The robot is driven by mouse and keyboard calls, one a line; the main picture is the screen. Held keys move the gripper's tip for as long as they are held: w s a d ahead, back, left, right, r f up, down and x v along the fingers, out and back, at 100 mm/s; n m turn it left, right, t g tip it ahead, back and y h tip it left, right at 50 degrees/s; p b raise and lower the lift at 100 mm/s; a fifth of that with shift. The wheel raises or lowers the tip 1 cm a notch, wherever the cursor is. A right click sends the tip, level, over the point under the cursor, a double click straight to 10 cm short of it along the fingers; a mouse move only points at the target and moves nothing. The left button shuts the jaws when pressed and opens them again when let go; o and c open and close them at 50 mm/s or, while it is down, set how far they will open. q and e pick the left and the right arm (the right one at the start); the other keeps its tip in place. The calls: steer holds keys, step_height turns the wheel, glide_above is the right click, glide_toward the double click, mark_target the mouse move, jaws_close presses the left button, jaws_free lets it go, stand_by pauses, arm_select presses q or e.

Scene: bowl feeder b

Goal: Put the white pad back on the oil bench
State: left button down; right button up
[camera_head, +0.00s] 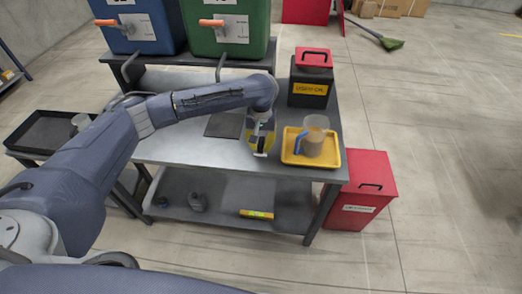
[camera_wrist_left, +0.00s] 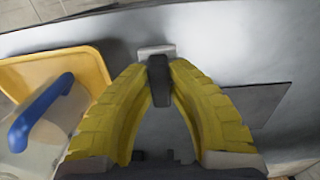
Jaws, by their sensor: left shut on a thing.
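My left gripper (camera_head: 261,141) is over the front middle of the grey metal bench (camera_head: 187,149). Its yellow fingers (camera_wrist_left: 157,80) are closed on a dark grip in the left wrist view. A small white pad (camera_head: 261,154) shows just below the fingertips, and its pale end also shows past the dark grip (camera_wrist_left: 155,50). I cannot tell whether the pad touches the bench top. A flat dark grey mat (camera_head: 225,124) lies on the bench just left of the gripper, and to its right in the left wrist view (camera_wrist_left: 262,103). My right gripper is not in view.
A yellow tray (camera_head: 325,161) with a blue-handled jug (camera_head: 315,138) stands close right of the gripper. A black, red-topped oil container (camera_head: 311,80) stands behind it. Blue (camera_head: 152,25) and green (camera_head: 228,28) tanks stand behind the bench. A red bin (camera_head: 363,190) is at right.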

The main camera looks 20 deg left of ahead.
mark_target(261, 151)
arm_select(q)
steer(key=shift+f, duration=1.75)
steer(key=shift+f, duration=0.2)
steer(key=c, duration=1.4)
jaws_free()
step_height(261, 151, up, 12)
steer(key=shift+r, duration=0.2)
